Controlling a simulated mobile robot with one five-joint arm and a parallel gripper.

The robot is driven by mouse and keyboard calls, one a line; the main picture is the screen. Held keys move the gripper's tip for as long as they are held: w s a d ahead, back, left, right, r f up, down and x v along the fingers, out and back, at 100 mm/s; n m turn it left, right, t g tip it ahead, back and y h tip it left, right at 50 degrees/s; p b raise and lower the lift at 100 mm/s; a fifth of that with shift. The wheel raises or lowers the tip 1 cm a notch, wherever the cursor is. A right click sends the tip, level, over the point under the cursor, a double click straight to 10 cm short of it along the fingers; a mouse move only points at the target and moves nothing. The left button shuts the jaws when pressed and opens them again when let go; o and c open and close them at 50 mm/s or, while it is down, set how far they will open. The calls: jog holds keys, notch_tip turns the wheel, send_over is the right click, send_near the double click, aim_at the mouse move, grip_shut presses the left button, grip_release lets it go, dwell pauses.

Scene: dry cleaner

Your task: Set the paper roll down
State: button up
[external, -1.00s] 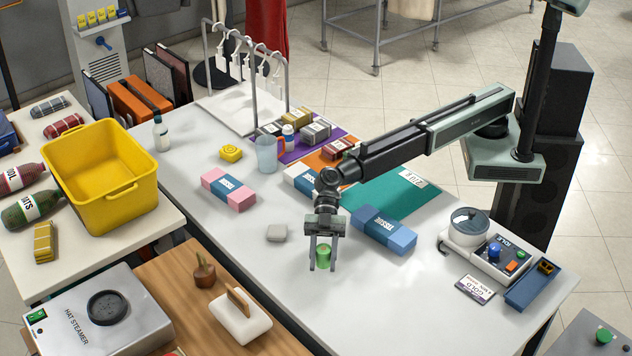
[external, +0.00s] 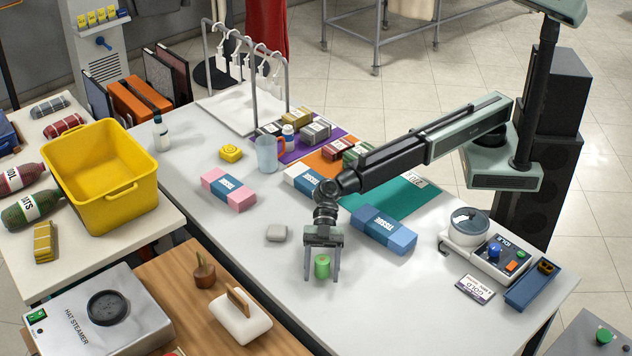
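The paper roll (external: 322,268) is a small green cylinder. It stands upright on the white table (external: 270,278), near the table's front edge. My gripper (external: 322,279) points straight down over it with one finger on each side. A gap shows between each finger and the roll, so my gripper is open around it and not holding it. The fingertips are close to the table top.
A blue tissue pack (external: 384,231) lies right of my gripper, and a grey block (external: 277,233) lies to its left. A pink tissue pack (external: 228,189) and a clear jug (external: 268,154) stand further back. The table around the roll is bare.

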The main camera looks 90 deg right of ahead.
jog(key=shift+r, duration=0.25)
jog(key=p+v, duration=0.4)
jog(key=v, duration=0.7)
jog(key=shift+d+p, duration=0.25)
jog(key=shift+p, duration=0.15)
jog(key=shift+d, duration=0.25)
